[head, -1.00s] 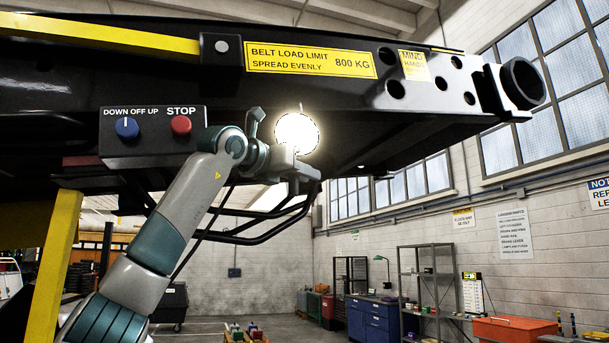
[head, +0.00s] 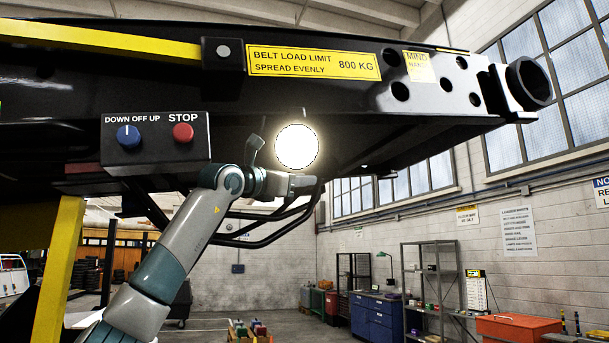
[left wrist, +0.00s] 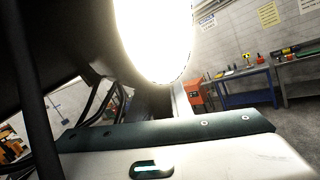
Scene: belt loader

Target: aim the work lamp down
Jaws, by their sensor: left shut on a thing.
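The work lamp (head: 297,146) is lit and hangs below the black loader boom. Its round, bright face points largely toward the head camera. My left gripper (head: 300,184) is at the lamp's lower edge and is shut on the lamp; the exact spot of the grip is lost in the glare and behind the fingers. In the left wrist view the lamp's glowing face (left wrist: 153,35) fills the top middle, just beyond my gripper's body. My right gripper is not in view.
The boom (head: 330,95) runs overhead. A control box (head: 155,150) with a blue knob and a red stop button is left of the lamp. Dark bent tubes (head: 275,222) pass under the wrist. A blue cabinet (head: 374,318) and shelves stand far off.

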